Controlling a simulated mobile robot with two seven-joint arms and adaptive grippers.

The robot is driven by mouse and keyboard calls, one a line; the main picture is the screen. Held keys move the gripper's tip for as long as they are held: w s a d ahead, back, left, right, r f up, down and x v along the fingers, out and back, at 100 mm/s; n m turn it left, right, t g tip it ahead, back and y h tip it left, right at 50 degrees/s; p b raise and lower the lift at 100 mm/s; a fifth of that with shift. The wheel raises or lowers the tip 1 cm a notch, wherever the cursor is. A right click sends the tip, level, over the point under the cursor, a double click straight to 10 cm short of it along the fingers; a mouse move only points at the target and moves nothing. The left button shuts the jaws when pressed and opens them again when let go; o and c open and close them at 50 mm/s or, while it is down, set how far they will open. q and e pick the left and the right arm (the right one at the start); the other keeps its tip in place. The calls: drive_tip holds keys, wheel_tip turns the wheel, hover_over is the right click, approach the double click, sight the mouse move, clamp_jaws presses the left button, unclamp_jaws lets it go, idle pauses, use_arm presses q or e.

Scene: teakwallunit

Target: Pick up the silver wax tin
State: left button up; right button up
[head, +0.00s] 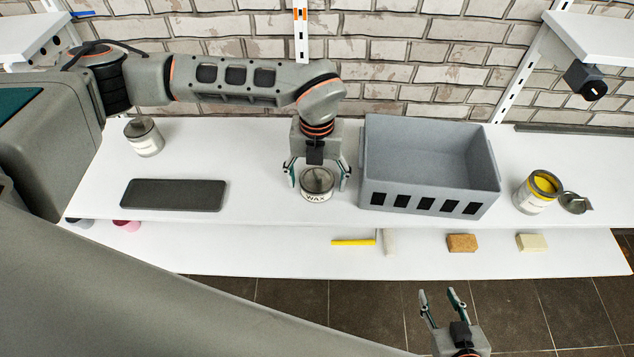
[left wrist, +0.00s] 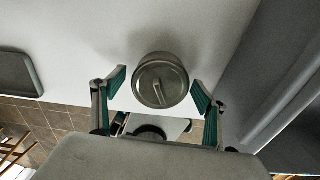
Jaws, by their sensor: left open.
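The silver wax tin (head: 317,182) stands upright on the white upper shelf, with "WAX" on its pale label. My left gripper (head: 317,178) is over it from above, open, with one finger on each side. In the left wrist view the tin's round lid (left wrist: 161,85) shows a raised bar across it. The left gripper's fingertips (left wrist: 158,88) stand apart, with a gap on both sides of the tin. My right gripper (head: 442,303) is low in front of the shelves, its fingers apart and empty.
A grey crate (head: 430,190) stands close to the right of the tin. A dark tray (head: 172,195) lies to the left, and a labelled can (head: 144,138) stands behind it. An open yellow paint can (head: 536,193) is at the right. Blocks (head: 462,243) lie on the lower shelf.

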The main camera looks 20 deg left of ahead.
use_arm(q)
drive_tip(key=shift+f, duration=0.1)
drive_tip(key=c, duration=1.3)
